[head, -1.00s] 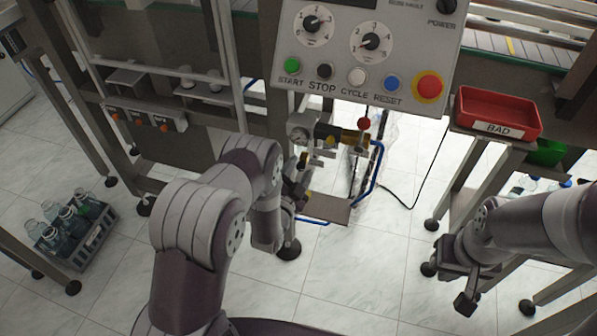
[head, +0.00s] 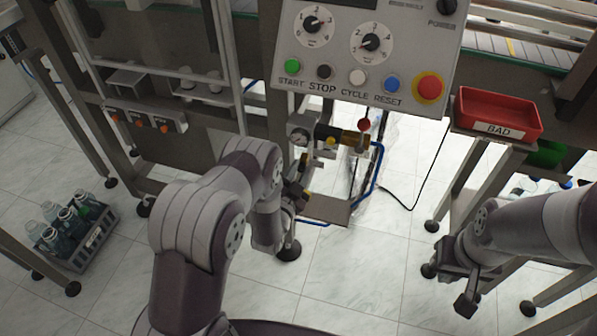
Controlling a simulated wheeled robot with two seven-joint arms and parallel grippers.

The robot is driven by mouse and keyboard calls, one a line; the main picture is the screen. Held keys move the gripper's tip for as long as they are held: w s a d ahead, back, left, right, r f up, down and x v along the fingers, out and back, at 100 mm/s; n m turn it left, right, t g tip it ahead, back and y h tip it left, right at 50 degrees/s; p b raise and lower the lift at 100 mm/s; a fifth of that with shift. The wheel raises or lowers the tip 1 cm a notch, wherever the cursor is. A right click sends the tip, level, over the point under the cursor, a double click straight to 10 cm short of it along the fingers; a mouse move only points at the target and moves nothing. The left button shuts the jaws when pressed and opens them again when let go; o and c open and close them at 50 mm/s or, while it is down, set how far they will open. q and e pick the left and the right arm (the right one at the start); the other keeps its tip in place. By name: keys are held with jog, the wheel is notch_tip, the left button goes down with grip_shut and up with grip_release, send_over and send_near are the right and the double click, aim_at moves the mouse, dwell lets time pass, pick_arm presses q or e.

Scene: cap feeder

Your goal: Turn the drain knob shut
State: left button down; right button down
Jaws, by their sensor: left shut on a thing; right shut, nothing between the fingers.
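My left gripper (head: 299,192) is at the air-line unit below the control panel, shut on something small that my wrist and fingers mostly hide. From its place under the unit it appears to be the drain knob, but its angle cannot be made out. The unit has a round pressure gauge (head: 299,134), a black and brass-coloured body (head: 340,137) and a red ball-ended handle (head: 365,125) on its right. My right gripper (head: 466,296) is shut and empty, low at the right, away from the unit.
The control panel (head: 330,73) with dials and buttons overhangs the unit. A blue hose (head: 374,170) and a black cable (head: 412,200) hang to its right. A red BAD tray (head: 497,113) stands at right. A bottle crate (head: 85,245) is on the floor at left.

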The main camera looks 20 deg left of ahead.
pick_arm(q)
jog(key=n, duration=0.4)
jog(key=shift+f+n, duration=0.1)
jog(key=shift+n, duration=0.2)
jog(key=n, duration=0.3)
jog(key=shift+n, duration=0.4)
jog(key=n, duration=0.3)
jog(key=shift+d+n+y+b, duration=0.1)
jog(key=shift+n+y+b, duration=0.2)
jog(key=shift+n, duration=2.1)
jog(key=c, duration=0.9)
grip_release()
jog(key=shift+s, duration=0.1)
